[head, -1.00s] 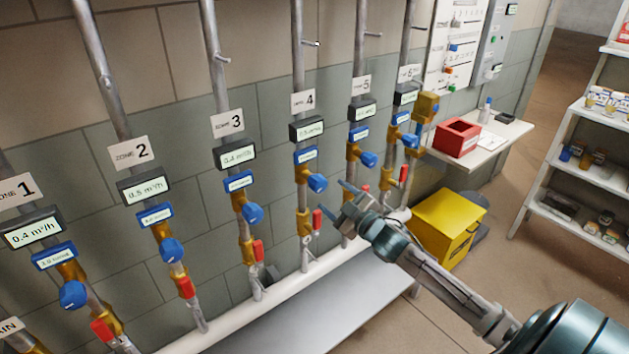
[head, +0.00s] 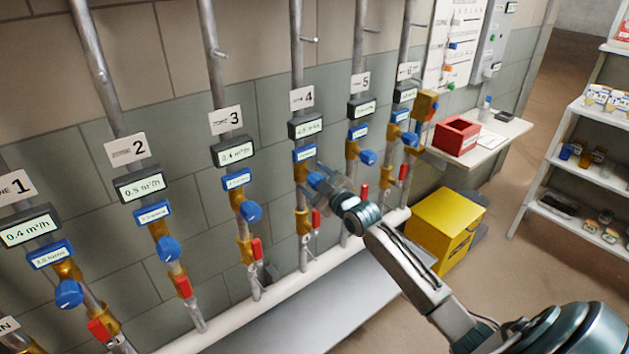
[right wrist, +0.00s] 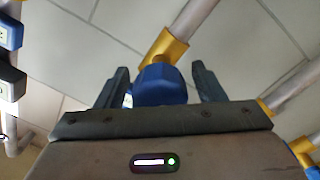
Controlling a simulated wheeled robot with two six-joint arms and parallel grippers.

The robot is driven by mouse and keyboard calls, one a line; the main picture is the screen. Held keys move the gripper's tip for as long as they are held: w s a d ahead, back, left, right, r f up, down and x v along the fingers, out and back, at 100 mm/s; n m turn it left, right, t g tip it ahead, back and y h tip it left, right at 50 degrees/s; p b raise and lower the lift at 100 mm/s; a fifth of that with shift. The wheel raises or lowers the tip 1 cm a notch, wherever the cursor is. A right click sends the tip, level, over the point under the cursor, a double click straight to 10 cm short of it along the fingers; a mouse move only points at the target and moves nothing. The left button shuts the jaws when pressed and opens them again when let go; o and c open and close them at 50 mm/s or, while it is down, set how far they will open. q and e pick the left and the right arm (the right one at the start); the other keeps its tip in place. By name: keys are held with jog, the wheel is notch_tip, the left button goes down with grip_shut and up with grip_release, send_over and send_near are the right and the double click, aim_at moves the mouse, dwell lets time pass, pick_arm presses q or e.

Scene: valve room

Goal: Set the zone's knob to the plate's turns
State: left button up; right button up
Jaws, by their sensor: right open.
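The zone 4 pipe carries a white sign (head: 302,98), a dark flow meter (head: 306,127) and a small blue plate (head: 305,154) whose text is too blurred to read. Below the plate is the round blue knob (right wrist: 160,85) on a brass valve body (right wrist: 167,48). My right gripper (head: 328,182) is at this knob and partly covers it in the head view. In the right wrist view, its open fingers (right wrist: 160,88) stand on either side of the knob, with small gaps visible. My left gripper is not in view.
Similar blue knobs sit on neighbouring pipes, at zone 3 (head: 251,212) and zone 5 (head: 368,157). A red lever (head: 316,219) hangs below the zone 4 knob. A yellow box (head: 440,228) stands on the floor; a red bin (head: 456,136) sits on a wall shelf.

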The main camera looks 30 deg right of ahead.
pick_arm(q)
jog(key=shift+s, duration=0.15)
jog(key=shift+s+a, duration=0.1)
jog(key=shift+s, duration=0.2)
pick_arm(e)
jog(key=c, duration=1)
jog(key=m+p, duration=0.1)
jog(key=m, duration=0.1)
jog(key=shift+m, duration=0.3)
jog(key=m+p, duration=0.1)
jog(key=m, duration=0.2)
jog(key=shift+m+p, duration=0.3)
jog(key=shift+p, duration=0.05)
jog(key=m+p, duration=0.1)
jog(key=m, duration=0.2)
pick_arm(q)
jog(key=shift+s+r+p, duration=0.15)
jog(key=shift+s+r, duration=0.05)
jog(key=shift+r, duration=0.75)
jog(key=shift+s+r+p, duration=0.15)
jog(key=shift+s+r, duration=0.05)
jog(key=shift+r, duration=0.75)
pick_arm(e)
jog(key=shift+a+m, duration=0.1)
jog(key=shift+m, duration=1.2)
